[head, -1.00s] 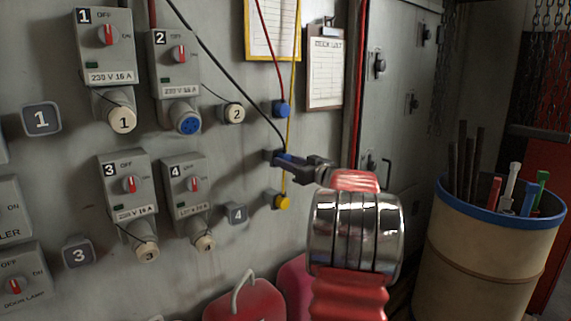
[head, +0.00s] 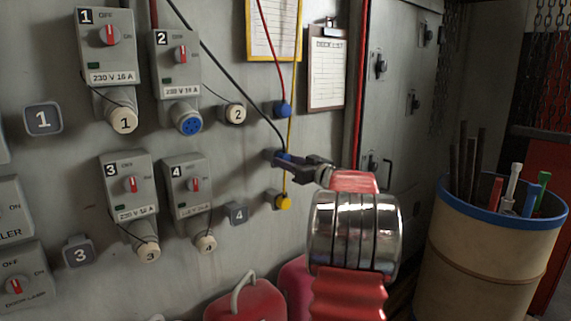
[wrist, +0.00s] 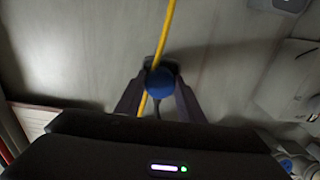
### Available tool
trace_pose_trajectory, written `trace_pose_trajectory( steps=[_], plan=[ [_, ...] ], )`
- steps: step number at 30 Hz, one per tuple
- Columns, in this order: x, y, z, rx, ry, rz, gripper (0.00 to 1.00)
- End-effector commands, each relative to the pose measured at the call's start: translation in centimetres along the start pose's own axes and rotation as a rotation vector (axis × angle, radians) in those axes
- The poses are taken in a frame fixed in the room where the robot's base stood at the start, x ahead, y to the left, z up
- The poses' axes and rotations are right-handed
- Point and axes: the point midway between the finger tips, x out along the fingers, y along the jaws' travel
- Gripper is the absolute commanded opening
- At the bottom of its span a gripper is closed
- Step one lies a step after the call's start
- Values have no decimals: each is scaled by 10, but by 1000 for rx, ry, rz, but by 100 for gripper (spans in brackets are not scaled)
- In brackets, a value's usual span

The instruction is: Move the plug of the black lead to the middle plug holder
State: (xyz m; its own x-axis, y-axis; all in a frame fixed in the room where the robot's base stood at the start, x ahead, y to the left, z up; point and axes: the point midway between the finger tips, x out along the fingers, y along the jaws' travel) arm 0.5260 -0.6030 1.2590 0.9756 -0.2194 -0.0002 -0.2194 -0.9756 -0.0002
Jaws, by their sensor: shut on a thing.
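The black lead (head: 215,62) runs down across the wall to its blue plug (head: 284,157). My gripper (head: 291,160) is shut on this plug at the middle plug holder (head: 270,154), which is mostly hidden by the plug and jaws. In the wrist view the blue plug (wrist: 162,82) sits between my jaws (wrist: 158,100), in front of a dark holder (wrist: 155,61). I cannot tell whether it is fully seated. The upper holder bears the red lead's blue plug (head: 283,108); the lower one bears a yellow plug (head: 283,202).
The yellow lead (wrist: 168,30) passes close behind the held plug. Numbered switch boxes hang to the left; box 2 has an open blue socket (head: 189,123). A clipboard (head: 327,75) hangs above right. A blue-rimmed barrel (head: 490,250) stands right, red canisters (head: 245,300) below.

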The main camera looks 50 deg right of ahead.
Motion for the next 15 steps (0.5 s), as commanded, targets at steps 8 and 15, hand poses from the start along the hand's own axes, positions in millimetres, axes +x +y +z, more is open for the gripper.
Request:
trace_pose_trajectory(
  steps=[8,15],
  plan=[
    [0,0,0,0,0,1,50],
    [0,0,0,0,0,1,57]
  ],
)
